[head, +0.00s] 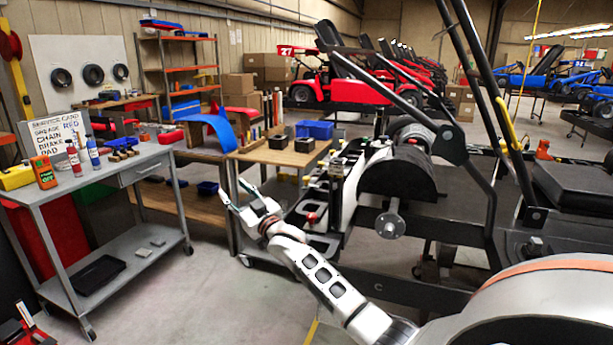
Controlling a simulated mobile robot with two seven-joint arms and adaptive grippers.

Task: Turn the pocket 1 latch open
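My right gripper (232,187) reaches in from the lower right on its white arm. Its two dark fingers are spread apart with nothing between them. It hangs in front of the wooden workbench, left of the kart. A dark frame with pocket-like openings (322,243) sits along the kart's near left side, right of my gripper. A small red part (312,218) stands on it; I cannot tell whether this is the pocket 1 latch. No latch can be made out clearly, nor its position. My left gripper is not in view.
A grey service cart (105,182) with bottles and a sign stands at the left. A wooden workbench (285,153) with black and blue bins (315,130) is behind my gripper. The kart (440,200) fills the right side. Concrete floor (200,285) is clear at front left.

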